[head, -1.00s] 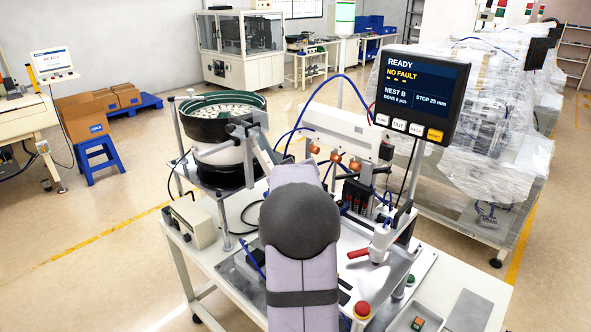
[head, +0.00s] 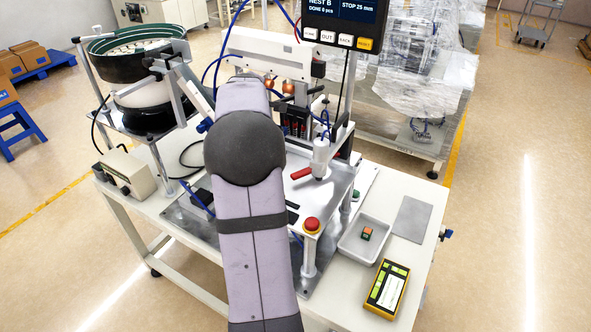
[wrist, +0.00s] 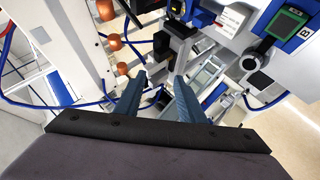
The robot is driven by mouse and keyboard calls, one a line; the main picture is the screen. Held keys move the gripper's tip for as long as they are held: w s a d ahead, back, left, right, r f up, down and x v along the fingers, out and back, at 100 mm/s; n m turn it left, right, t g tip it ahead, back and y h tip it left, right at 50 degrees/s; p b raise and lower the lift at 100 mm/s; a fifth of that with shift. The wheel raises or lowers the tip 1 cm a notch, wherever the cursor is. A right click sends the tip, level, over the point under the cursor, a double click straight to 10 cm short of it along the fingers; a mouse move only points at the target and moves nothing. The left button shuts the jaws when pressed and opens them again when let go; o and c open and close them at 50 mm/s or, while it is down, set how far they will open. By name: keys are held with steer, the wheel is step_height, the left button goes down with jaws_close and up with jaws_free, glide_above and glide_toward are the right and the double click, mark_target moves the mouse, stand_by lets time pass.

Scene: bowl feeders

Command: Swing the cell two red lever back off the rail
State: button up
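A red lever (head: 301,173) sticks out to the left from the foot of a white upright fixture (head: 320,158) on the machine's plate, in the head view. I cannot make out the lever in the wrist view, and no label marks its cell. My gripper (wrist: 160,85) shows in the wrist view with its two blue-grey fingers apart and nothing between them. It points toward a dark block and the machine's metal parts, with a gap I cannot judge. In the head view my own arm hides the gripper, so its distance to the lever is unclear.
Copper-coloured knobs (wrist: 114,42) and blue hoses stand left of my fingers. A bowl feeder (head: 130,65) is at left, a display (head: 342,22) above. A red stop button (head: 311,225), grey tray (head: 364,240) and yellow handheld device (head: 387,288) lie near the front right.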

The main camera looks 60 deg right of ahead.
steer(key=s+a+f+n+g+y, duration=0.2)
steer(key=s+f+n+g, duration=0.3)
steer(key=s, duration=0.4)
steer(key=n+g+y, duration=0.2)
steer(key=n+g, duration=0.2)
steer(key=n, duration=0.1)
glide_toward(300, 173)
steer(key=shift+d, duration=0.25)
steer(key=shift+f, duration=0.15)
steer(key=shift+p+x, duration=1.05)
steer(key=shift+x, duration=2.5)
steer(key=shift+a, duration=0.1)
jaws_close()
